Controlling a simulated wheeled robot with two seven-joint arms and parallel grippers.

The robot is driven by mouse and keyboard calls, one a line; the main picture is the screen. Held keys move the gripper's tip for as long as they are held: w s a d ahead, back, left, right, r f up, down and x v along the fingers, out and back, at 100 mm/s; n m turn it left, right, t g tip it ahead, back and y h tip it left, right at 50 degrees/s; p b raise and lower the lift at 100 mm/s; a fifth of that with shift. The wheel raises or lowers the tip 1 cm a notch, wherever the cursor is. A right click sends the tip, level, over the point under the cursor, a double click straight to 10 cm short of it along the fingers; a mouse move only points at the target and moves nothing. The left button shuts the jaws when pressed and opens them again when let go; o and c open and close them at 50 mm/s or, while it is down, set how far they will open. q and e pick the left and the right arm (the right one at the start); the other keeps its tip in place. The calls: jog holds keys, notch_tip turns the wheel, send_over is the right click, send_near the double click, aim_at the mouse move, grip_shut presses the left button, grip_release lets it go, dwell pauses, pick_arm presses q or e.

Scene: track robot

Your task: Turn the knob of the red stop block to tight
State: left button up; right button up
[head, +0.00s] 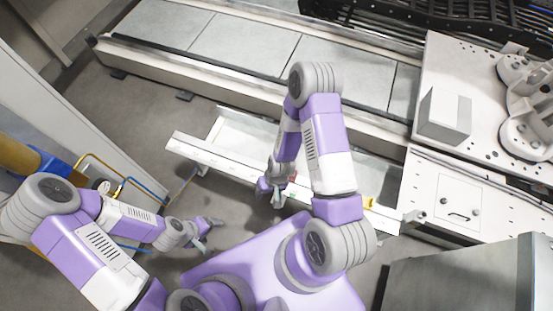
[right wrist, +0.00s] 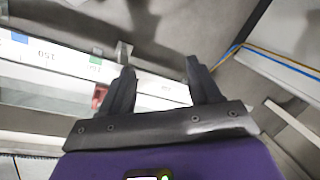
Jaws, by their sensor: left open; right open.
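The red stop block (right wrist: 99,95) is on the white scale rail (right wrist: 60,62) in the right wrist view, just left of my right gripper's left finger, which partly covers it. In the head view only a small red patch of it (head: 292,178) shows beside my right gripper (head: 277,197). My right gripper, also in its wrist view (right wrist: 158,68), is open over the rail, with nothing between its fingers. A small grey metal piece (right wrist: 123,52) stands at the rail's edge; I cannot tell whether it is the knob. My left gripper (head: 208,232) is open and empty, away from the rail.
Green (right wrist: 95,60) and blue (right wrist: 19,38) marks lie along the rail. A yellow piece (head: 369,202) sits near its right end. A light grey box (head: 444,115) stands on the white machine bed at the right. Cables (head: 110,170) run at the left.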

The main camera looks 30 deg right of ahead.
jog(key=w+d+f+b, duration=0.1)
jog(key=w+d+f, duration=0.1)
jog(key=w+d, duration=0.1)
jog(key=w+d+f+h+b, duration=0.1)
jog(key=w+d+f, duration=0.1)
jog(key=w+d, duration=0.2)
jog(key=w+d+f+n+h, duration=0.1)
jog(key=w+d+f, duration=0.1)
jog(key=w+d, duration=0.2)
jog(key=shift+d+f+b, duration=0.3)
jog(key=shift+d+b, duration=0.1)
jog(key=shift+d, duration=0.2)
notch_tip(320, 180, down, 7)
jog(key=shift+w+a+b, duration=0.15)
jog(key=shift+b, duration=1.1)
pick_arm(q)
jog(key=f, duration=0.3)
jog(key=s+f, duration=0.1)
jog(key=f, duration=0.1)
jog(key=shift+f, duration=0.3)
pick_arm(e)
jog(key=c, duration=1)
jog(key=shift+c, duration=0.2)
